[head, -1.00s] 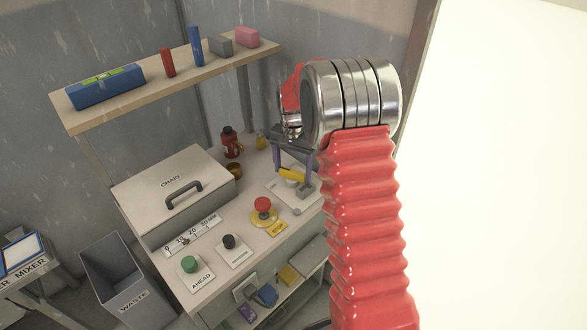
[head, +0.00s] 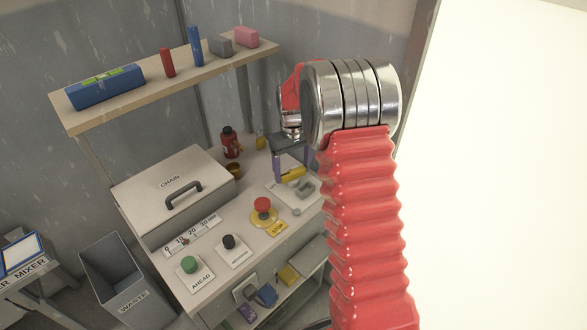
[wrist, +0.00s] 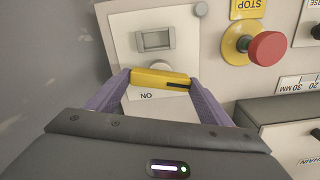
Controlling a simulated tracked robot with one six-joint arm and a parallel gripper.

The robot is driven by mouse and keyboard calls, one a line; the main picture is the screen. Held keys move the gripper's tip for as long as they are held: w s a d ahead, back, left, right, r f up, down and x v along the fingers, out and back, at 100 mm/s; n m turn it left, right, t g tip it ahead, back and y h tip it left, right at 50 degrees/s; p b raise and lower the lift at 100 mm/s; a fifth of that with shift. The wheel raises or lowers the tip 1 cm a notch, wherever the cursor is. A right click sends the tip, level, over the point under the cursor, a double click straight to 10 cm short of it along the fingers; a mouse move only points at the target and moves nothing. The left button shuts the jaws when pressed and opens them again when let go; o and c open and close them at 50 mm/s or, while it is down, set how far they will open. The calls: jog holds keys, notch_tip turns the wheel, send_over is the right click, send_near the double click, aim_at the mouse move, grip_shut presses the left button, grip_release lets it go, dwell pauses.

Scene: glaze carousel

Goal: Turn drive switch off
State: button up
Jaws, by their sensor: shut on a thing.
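The drive switch is a pale plate (wrist: 188,28) with a yellow handle (wrist: 160,79), seen in the wrist view. The handle lies crosswise close to an upside-down ON label (wrist: 147,96). My gripper (wrist: 158,80) has one purple finger at each end of the handle and is shut on it. In the head view the yellow handle (head: 293,173) shows between the fingers of my gripper (head: 291,170), at the right end of the bench. My arm hides part of the plate there.
A red stop button (head: 263,205) on a yellow base stands left of the plate in the head view. A black button (head: 229,241), a green AHEAD button (head: 189,264) and the CHAIN box (head: 172,190) lie farther left. A shelf (head: 172,83) hangs above.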

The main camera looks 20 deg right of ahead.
aim_at(292, 171)
jog(key=shift+w+r+n, duration=0.1)
jog(key=shift+n, duration=0.7)
jog(key=shift+w+r+n, duration=0.1)
jog(key=shift+n, duration=0.7)
jog(key=o, duration=1.1)
jog(key=shift+s+f, duration=0.1)
jog(key=shift+f, duration=0.05)
jog(key=shift+c, duration=0.2)
notch_tip(292, 171, up, 14)
jog(key=shift+f, duration=0.15)
